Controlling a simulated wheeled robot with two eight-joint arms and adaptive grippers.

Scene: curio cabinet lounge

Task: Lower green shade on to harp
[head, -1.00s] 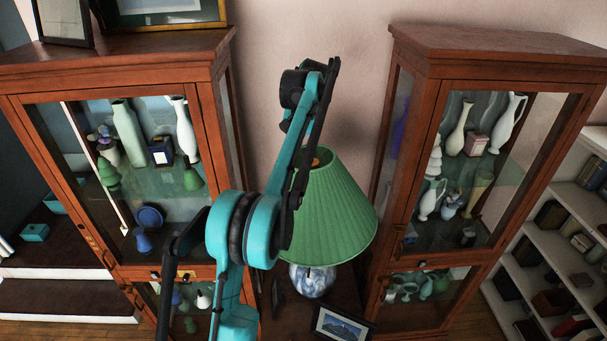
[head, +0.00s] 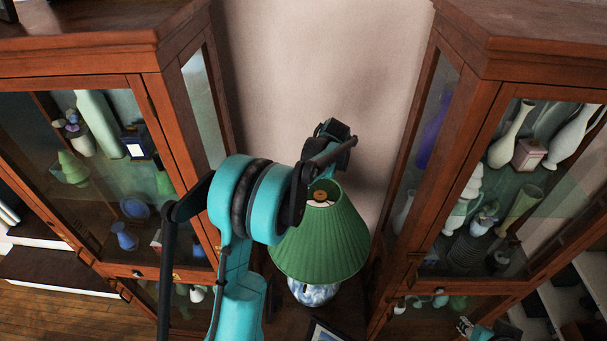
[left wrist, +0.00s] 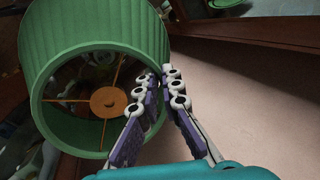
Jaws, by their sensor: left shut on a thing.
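The pleated green shade (head: 322,245) stands nearly upright over the blue-and-white lamp base (head: 313,292) between two cabinets. In the left wrist view, the shade (left wrist: 95,22) shows its open top, with thin spokes and an orange centre disc (left wrist: 108,102). My left gripper (left wrist: 163,82) is shut on the shade's top rim. In the head view my left arm hides most of that gripper. The harp is hidden inside the shade, and I cannot tell whether the shade touches it. Part of my right gripper (head: 464,326) shows at the bottom right, too small to read.
Glass-fronted wooden cabinets stand close on the left (head: 110,85) and right (head: 487,95), holding vases and ornaments. A framed picture (head: 322,332) stands in front of the lamp base. The bare wall (head: 325,60) is behind the lamp.

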